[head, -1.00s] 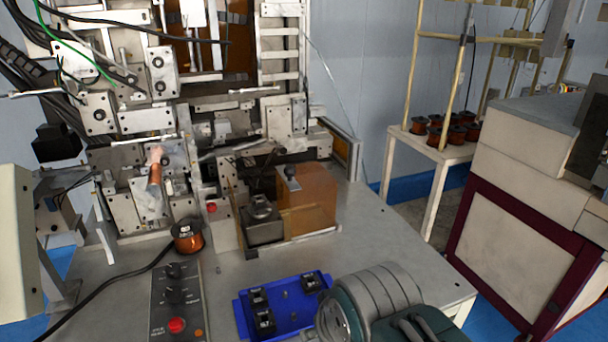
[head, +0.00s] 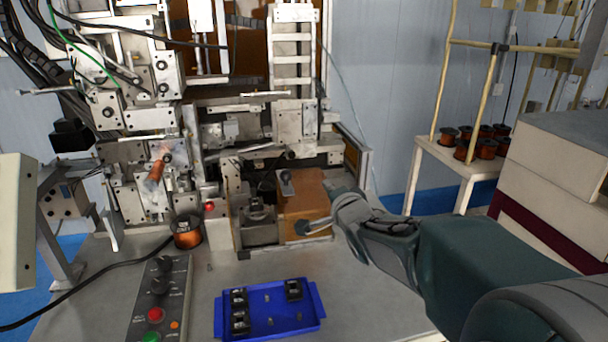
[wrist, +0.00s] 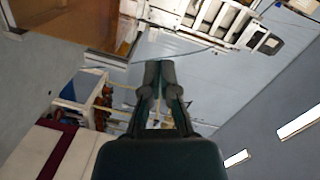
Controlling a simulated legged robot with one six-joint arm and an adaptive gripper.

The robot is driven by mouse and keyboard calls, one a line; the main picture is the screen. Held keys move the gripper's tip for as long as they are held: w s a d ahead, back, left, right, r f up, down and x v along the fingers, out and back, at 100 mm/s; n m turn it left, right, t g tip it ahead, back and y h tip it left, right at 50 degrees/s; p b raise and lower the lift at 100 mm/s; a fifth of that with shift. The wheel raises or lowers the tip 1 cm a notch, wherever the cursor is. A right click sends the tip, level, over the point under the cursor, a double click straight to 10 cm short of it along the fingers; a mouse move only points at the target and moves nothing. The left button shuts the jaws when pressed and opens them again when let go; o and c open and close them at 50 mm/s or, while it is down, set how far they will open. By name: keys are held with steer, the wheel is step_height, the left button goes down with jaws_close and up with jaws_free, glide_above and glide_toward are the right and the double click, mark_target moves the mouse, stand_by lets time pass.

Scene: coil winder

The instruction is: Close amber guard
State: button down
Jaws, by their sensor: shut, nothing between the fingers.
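The amber guard (head: 302,195) is a translucent orange box with a dark handle (head: 286,183) on the work table, at the right of the winding station. It stands to the right of the dark fixture (head: 257,222), which shows uncovered. My gripper (head: 306,228) is shut and empty at the lower front right of the guard; whether it touches it I cannot tell. In the wrist view the fingers (wrist: 158,68) are together, with an amber panel (wrist: 100,22) at the upper left, apart from the tips. Part of the guard's right side is hidden by my gripper.
A blue tray (head: 285,328) with several black parts lies in front. A control panel (head: 158,300) with red and green buttons and a copper spool (head: 187,232) stand left. Machine plates rise behind the guard. A shelf with spools (head: 440,150) stands back right.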

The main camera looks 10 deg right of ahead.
glide_above(299, 189)
steer(key=d, duration=0.4)
steer(key=shift+s+a+f, duration=0.1)
steer(key=shift+a+f, duration=0.1)
steer(key=shift+f, duration=0.25)
steer(key=a, duration=0.1)
steer(key=a+f, duration=0.1)
steer(key=a, duration=0.1)
steer(key=shift+a, duration=0.5)
steer(key=shift+d, duration=0.2)
